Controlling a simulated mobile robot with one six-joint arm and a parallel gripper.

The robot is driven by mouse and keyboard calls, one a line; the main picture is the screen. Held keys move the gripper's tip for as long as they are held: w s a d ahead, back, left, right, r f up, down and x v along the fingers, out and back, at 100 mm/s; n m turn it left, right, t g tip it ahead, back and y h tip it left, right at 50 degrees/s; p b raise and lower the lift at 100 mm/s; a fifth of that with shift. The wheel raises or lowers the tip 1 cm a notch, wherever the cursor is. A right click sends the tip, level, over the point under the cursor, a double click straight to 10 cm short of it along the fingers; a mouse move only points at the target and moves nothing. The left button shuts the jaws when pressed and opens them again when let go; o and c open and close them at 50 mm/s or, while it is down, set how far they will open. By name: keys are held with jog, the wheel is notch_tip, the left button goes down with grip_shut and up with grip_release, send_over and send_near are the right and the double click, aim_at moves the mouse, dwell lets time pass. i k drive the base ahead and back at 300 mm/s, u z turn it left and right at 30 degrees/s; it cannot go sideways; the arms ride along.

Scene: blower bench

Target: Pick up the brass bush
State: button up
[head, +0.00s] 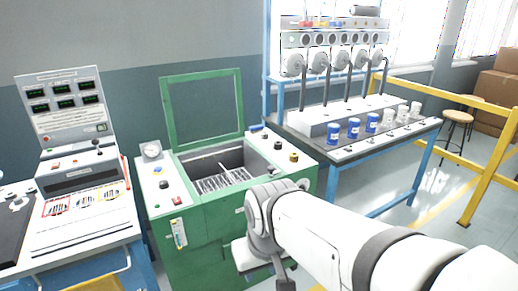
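A small brass-coloured cylinder, which looks like the brass bush (294,157), stands on the right part of the top of the green machine (215,218). My white arm reaches in from the lower right and bends in front of the machine's right side, below the bush. The fingers of my gripper cannot be made out; the arm's far end runs down behind itself and toward the bottom edge.
The machine's green framed lid (203,76) stands raised behind its open bay. Small dark and blue parts lie near the bush. A control console (85,220) stands left. A bench with blue cans (333,133) stands right, and a yellow railing (484,160) lies beyond it.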

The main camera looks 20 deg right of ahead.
aim_at(294, 157)
jog(key=z, duration=2.3)
jog(key=i, duration=2.15)
jog(key=u, duration=3.15)
jog(key=i, duration=0.95)
jog(key=z, duration=0.1)
